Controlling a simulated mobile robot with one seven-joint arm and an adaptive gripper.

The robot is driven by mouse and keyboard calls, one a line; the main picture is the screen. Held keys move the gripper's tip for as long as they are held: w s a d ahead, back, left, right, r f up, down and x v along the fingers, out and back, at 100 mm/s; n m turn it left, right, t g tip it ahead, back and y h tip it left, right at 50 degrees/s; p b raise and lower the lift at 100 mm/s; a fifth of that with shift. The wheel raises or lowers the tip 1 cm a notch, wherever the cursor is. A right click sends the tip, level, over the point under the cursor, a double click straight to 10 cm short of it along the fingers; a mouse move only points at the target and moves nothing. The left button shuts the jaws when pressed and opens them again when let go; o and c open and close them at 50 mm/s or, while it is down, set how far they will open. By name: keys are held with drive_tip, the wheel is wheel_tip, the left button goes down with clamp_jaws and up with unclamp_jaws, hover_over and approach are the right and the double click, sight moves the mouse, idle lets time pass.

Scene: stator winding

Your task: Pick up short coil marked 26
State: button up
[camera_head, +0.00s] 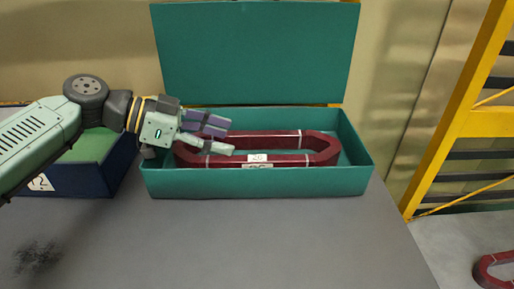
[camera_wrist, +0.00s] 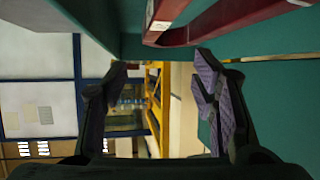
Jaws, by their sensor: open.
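The dark red coil (camera_head: 303,158) with a white tag reading 26 (camera_head: 257,158) lies in the open teal box (camera_head: 320,182). Its long loop runs left to right, with light bands around it. There, the coil (camera_wrist: 180,25) shows at the top, beside the right finger and apart from the gap between the fingers.
The teal lid (camera_head: 255,55) stands upright behind the box. A dark blue box with a green inside (camera_head: 92,148) stands to the left, under my arm. The grey table (camera_head: 250,240) is clear in front. A yellow frame (camera_head: 455,110) stands right, with another red coil (camera_head: 492,270) below.

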sight(262, 156)
drive_tip(key=f, duration=0.1)
drive_tip(key=d+f, duration=0.1)
drive_tip(key=f, duration=0.1)
drive_tip(key=shift+w+d+f+p, duration=0.15)
drive_tip(key=shift+d+f+p, duration=0.1)
drive_tip(key=shift+d+p, duration=0.05)
drive_tip(key=shift+p+x, duration=0.5)
drive_tip(key=shift+x, duration=2.4)
drive_tip(key=shift+c, duration=0.4)
drive_tip(key=shift+w, duration=0.1)
clamp_jaws()
